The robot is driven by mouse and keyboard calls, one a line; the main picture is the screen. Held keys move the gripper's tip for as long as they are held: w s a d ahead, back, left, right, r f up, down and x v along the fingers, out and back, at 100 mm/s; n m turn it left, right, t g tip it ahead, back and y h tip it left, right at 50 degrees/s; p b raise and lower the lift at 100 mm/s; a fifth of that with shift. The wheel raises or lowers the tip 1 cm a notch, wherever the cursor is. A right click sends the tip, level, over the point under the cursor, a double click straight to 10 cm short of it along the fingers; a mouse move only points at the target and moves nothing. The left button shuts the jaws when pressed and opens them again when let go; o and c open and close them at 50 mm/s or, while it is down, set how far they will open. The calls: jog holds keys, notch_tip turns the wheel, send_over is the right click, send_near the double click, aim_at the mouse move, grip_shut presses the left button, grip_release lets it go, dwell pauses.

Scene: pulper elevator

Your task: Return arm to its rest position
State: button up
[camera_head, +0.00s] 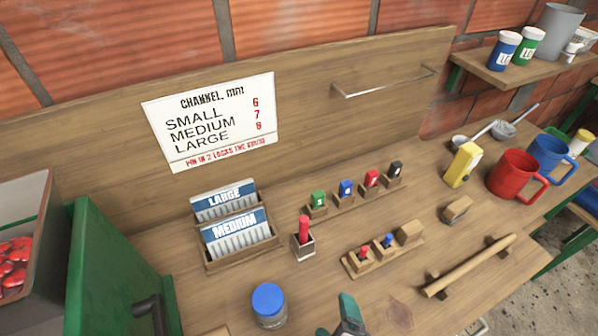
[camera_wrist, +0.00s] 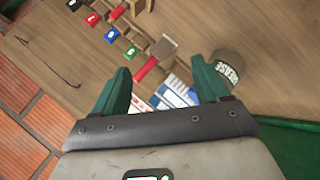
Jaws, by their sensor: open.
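My gripper (camera_wrist: 161,80) shows in the wrist view with its two green fingers spread apart and nothing held between them. In the head view only the green tip of my gripper (camera_head: 349,312) shows at the bottom edge, over the front of the wooden bench (camera_head: 205,315). It is right of the blue-lidded jar (camera_head: 268,304) and in front of the block with small red and blue pegs. The rest of my arm is out of the head view.
A card holder (camera_head: 240,256) with LARGE and MEDIUM cards, a red stick in a small holder (camera_head: 303,242) and numbered coloured blocks (camera_head: 346,189) stand on the bench. A wooden rod (camera_head: 470,265), red mug (camera_head: 512,174) and blue mug (camera_head: 550,155) are right. A green cabinet (camera_head: 115,270) is left.

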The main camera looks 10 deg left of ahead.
jog(key=d+f+m+g, duration=0.1)
jog(key=d+m, duration=0.3)
jog(key=d, duration=0.3)
jog(key=d+f+m+g, duration=0.2)
jog(key=d+m, duration=0.2)
jog(key=d, duration=0.3)
jog(key=d+f+m+g+h, duration=0.1)
jog(key=d+f+m+g, duration=0.1)
jog(key=d+m, duration=0.3)
jog(key=shift+s+d+f, duration=0.1)
jog(key=shift+d+f, duration=0.1)
jog(key=shift+d, duration=1.2)
jog(key=s+d+f+m+g+b, duration=0.1)
jog(key=s+f+g, duration=0.3)
jog(key=s+f, duration=0.4)
jog(key=s+b, duration=0.1)
jog(key=s, duration=0.2)
jog(key=shift+d+f, duration=0.3)
jog(key=shift+d, duration=0.05)
